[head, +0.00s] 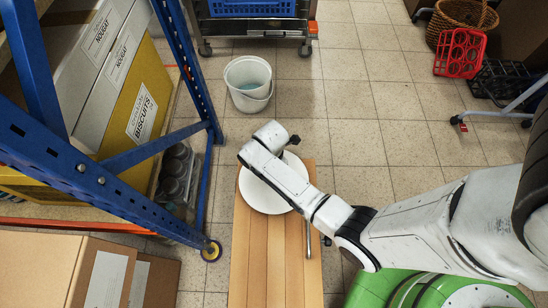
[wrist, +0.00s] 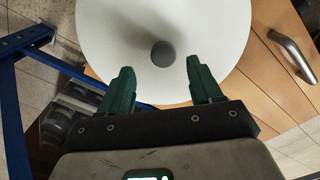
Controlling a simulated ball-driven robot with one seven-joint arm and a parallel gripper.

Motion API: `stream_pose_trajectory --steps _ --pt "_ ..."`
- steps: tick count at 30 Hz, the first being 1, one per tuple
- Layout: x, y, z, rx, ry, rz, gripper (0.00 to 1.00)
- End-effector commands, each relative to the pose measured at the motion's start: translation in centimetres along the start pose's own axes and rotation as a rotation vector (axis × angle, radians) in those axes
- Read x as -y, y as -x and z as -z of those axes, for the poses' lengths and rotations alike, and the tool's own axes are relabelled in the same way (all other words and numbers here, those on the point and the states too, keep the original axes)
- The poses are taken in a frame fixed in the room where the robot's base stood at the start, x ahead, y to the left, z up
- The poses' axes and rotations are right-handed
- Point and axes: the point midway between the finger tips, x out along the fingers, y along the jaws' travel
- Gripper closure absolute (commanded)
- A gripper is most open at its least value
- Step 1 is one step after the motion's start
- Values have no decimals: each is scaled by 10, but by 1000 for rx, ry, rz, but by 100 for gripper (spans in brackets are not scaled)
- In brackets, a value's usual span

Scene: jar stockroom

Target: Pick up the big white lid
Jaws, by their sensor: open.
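The big white lid (head: 266,193) is a wide round disc on a wooden surface, partly hidden behind my arm in the head view. In the wrist view the white lid (wrist: 210,30) fills the upper middle, and its round grey knob (wrist: 163,54) shows near its centre. My gripper (wrist: 160,80) is open, with two green fingers apart and nothing between them. The knob appears just beyond the fingertips, roughly midway between them. The head view shows the end of my arm over the lid, but the fingers are hidden there.
The wooden surface (head: 266,260) has a metal handle (wrist: 292,53) on its right side. A blue shelf frame (head: 100,180) with boxes stands close on the left. Dark jars (head: 175,178) sit low in it. A white bucket (head: 248,84) stands behind. Tiled floor is clear right of the bucket.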

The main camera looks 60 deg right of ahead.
Motion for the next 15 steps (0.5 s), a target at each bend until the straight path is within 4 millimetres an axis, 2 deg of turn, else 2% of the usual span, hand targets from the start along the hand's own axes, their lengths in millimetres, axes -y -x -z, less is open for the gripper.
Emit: stream_pose_trajectory --steps 9,15 --pt "5 -43 -5 0 0 1 36" --pt "5 -51 -5 0 0 0 36"
